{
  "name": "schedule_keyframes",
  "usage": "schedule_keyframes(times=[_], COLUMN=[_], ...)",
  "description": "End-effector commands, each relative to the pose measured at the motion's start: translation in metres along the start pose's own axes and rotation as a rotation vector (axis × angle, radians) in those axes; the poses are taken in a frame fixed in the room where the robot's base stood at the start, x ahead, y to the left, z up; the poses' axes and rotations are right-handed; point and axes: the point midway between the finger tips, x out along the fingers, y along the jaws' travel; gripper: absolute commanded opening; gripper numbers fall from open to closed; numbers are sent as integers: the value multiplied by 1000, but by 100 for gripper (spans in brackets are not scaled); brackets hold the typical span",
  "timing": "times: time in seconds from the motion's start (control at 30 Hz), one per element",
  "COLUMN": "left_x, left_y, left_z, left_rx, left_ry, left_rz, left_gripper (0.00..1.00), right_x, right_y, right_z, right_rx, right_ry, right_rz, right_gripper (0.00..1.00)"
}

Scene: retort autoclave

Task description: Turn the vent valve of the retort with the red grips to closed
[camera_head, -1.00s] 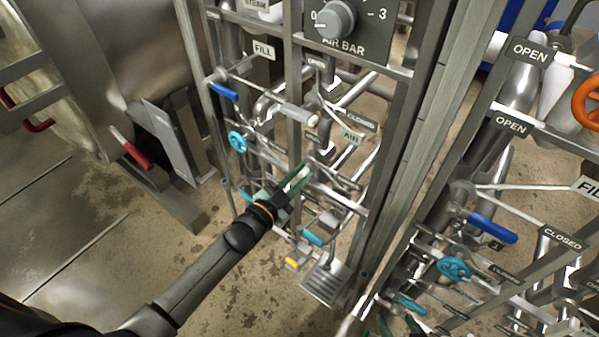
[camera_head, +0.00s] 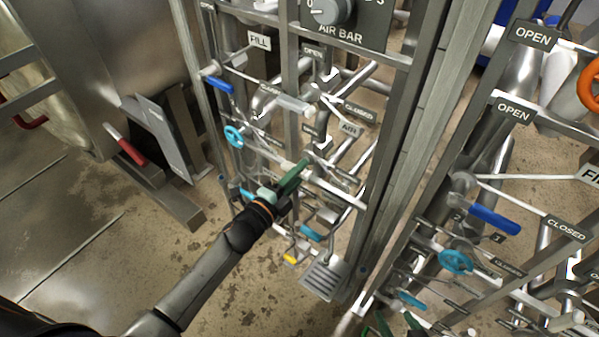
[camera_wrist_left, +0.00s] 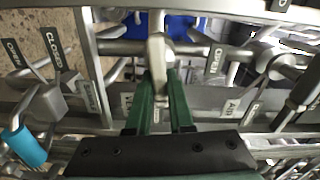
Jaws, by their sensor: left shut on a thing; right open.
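My left gripper (camera_head: 292,180) is at the valve rack in the middle, its green fingers shut on a pale lever handle (camera_wrist_left: 157,62). In the left wrist view the handle stands between the fingertips, with a CLOSED plate (camera_wrist_left: 53,48) to its left and an OPEN plate (camera_wrist_left: 215,60) to its right. Red grips (camera_head: 131,152) show on the steel retort (camera_head: 95,70) at the left. My right gripper (camera_head: 395,325) shows only as green fingers at the bottom edge, open and away from the rack.
The same rack carries a blue lever (camera_head: 217,84), a light-blue handwheel (camera_head: 233,136) and a grey-white lever (camera_head: 293,103). Steel posts (camera_head: 415,130) stand right of it. A second rack with a blue lever (camera_head: 494,219) and an orange wheel (camera_head: 590,85) is at the right.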

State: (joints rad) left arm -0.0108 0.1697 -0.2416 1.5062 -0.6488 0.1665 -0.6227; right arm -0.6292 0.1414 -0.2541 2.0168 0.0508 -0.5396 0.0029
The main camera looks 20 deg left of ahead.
Motion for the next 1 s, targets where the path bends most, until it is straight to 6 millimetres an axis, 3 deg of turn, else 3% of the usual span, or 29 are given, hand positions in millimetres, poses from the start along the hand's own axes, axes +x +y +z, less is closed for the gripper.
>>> schedule_keyframes(times=[0.3,0.87,0.9,1.0], left_x=[0,0,0,0], left_y=[3,3,3,3], left_z=[0,0,0,0], left_rx=[132,163,163,162], left_ry=[-1,0,0,0], left_rz=[2,3,3,3], left_gripper=[0,0,22,34], right_x=[1,0,0,1], right_y=[1,2,2,2], right_z=[0,7,7,7], right_rx=[0,0,-1,-1], right_ry=[9,-4,-5,-5], right_rz=[1,3,3,3], right_gripper=[68,68,68,68])
